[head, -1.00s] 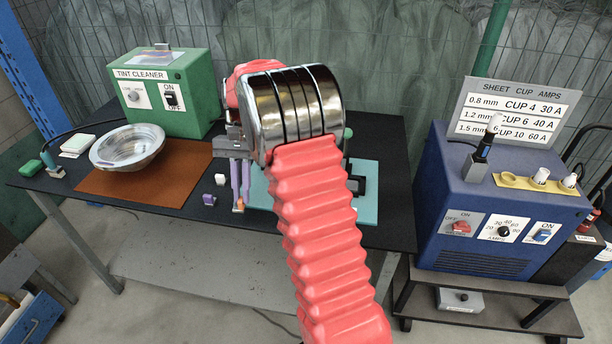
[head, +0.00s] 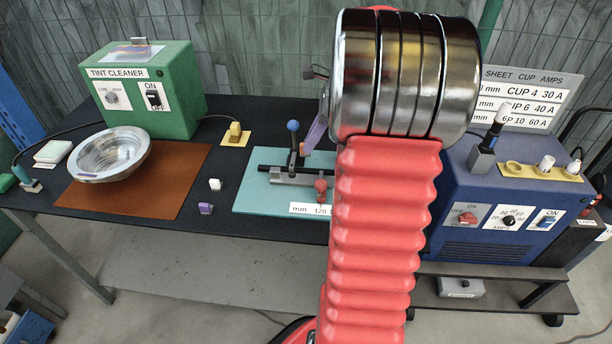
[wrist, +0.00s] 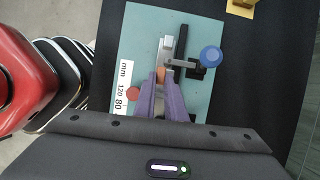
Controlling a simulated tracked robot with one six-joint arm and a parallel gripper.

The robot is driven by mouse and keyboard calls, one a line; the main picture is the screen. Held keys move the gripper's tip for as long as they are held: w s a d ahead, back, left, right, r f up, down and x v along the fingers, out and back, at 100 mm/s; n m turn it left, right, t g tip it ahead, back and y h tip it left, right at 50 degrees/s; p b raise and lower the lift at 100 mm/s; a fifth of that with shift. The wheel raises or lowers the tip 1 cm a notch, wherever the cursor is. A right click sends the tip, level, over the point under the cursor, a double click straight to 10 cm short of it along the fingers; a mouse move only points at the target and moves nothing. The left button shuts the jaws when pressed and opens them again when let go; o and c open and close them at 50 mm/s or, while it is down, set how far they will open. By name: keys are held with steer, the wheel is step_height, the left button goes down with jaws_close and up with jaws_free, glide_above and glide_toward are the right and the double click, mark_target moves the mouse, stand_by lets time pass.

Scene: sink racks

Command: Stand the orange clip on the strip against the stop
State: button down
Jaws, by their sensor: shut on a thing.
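My gripper (wrist: 161,80) has purple fingers shut on the small orange clip (wrist: 161,73), whose tip shows between them. In the head view the clip (head: 304,151) is just left of one purple finger (head: 316,134), above the teal board (head: 252,194); my arm hides the rest of the gripper. A grey metal strip (head: 296,178) lies on the board, with a black bar behind it. A black upright with a blue ball knob (head: 293,126) stands at the strip; I cannot tell whether this is the stop. Contact between clip and strip is unclear.
A red knob (head: 321,185) and a "mm 120" label (head: 311,210) are at the board's front. White (head: 215,184) and purple (head: 205,208) blocks lie left of it. A yellow piece (head: 235,132) stands behind. A metal bowl (head: 110,155) is farther left.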

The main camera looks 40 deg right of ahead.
steer(key=shift+s+d+r, duration=0.1)
steer(key=shift+d, duration=0.15)
steer(key=shift+f, duration=3.15)
steer(key=shift+f, duration=1.9)
steer(key=c, duration=1.8)
jaws_free()
